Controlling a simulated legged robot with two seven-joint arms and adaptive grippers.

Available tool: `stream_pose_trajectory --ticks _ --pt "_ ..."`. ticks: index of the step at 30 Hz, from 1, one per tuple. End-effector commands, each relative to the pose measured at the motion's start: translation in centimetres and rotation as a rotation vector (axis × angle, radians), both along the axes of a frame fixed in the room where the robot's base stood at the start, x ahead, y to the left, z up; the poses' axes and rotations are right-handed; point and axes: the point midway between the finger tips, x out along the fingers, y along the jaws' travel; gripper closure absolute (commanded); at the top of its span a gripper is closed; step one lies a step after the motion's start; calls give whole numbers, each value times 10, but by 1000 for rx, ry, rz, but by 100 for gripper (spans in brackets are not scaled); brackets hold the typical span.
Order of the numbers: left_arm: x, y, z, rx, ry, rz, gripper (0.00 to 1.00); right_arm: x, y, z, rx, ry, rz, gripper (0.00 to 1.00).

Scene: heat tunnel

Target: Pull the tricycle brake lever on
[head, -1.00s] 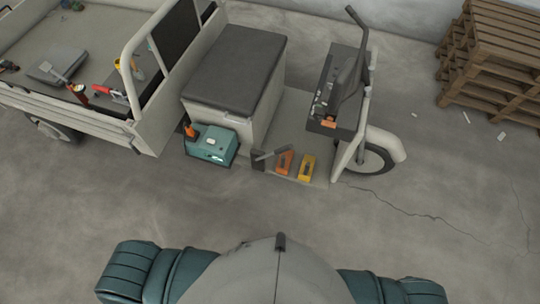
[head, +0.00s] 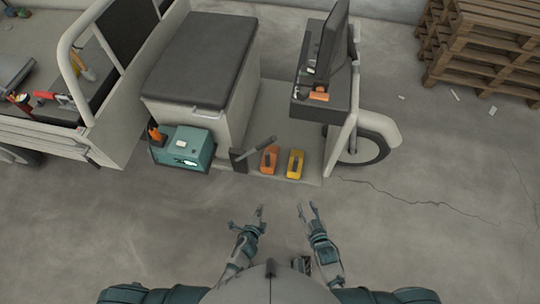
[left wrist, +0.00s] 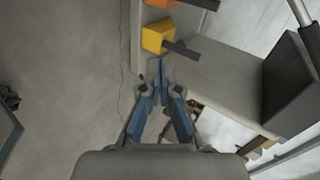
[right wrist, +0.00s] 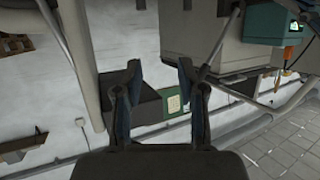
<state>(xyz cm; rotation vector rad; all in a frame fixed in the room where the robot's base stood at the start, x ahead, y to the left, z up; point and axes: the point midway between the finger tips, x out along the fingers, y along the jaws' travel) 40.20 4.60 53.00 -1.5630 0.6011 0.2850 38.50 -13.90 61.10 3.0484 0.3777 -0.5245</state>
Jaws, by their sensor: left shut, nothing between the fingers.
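A dark lever (head: 259,148) on a dark upright bracket (head: 238,161) stands on the tricycle's floor, between the teal box and the orange pedal. It slants up to the right; I take it for the brake lever. My left gripper (head: 260,210) is shut and empty, below and apart from the lever in the head view. Its fingers also meet in the left wrist view (left wrist: 163,66), just below the yellow pedal block. My right gripper (head: 306,207) is open and empty, farther right and apart from the tricycle. The right wrist view shows its fingers spread (right wrist: 160,72).
An orange pedal (head: 269,159) and a yellow pedal (head: 295,163) are right of the lever. A teal box (head: 183,148) stands left of it, below the seat (head: 200,62). The front wheel (head: 368,150) and pallets (head: 485,40) are right. The floor before the tricycle is clear.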

Motion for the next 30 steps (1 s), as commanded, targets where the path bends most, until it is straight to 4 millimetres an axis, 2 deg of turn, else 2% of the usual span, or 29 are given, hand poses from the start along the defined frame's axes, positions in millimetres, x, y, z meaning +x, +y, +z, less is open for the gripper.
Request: stream_pose_trajectory --ticks 1,6,9,13,16,19,30 --pt "12 -13 1 57 -82 -48 100 5 4 8 27 -70 1 60" --pt "48 -40 65 295 -375 -158 100 15 9 96 109 -325 -2 60" --pt "58 -46 98 412 -502 -177 100 10 7 139 148 -438 -7 60" --pt "63 -49 129 518 -608 -178 100 2 3 177 180 -535 -10 60" --pt "65 -49 143 560 -648 -175 100 -2 2 194 191 -576 -12 60" --pt "65 -49 149 575 -663 -174 100 -3 1 201 195 -590 -13 60" --pt "70 -50 150 574 -664 -174 100 -3 1 202 193 -585 -12 60"
